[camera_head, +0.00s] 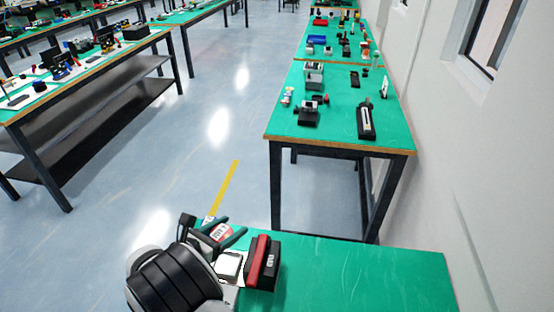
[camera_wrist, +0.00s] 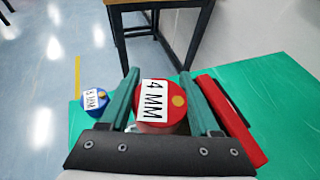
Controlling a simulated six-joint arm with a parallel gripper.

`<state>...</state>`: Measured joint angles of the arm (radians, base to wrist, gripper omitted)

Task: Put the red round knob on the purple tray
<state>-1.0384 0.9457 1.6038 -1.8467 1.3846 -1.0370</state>
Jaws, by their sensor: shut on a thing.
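The red round knob (camera_wrist: 178,99), with a white "4 MM" label and a yellow dot, sits between the two green fingers of my gripper (camera_wrist: 160,76). The fingers are shut on it. In the head view, the knob (camera_head: 221,232) shows between the fingers of my gripper (camera_head: 235,224), at the left end of the near green table. I cannot make out a purple tray in either view.
A blue round knob (camera_wrist: 95,99) with a white label lies left of my gripper. A red and black block (camera_head: 263,262) stands close on the right, its red part (camera_wrist: 232,120) beside the right finger. The near table's right part (camera_head: 370,275) is clear.

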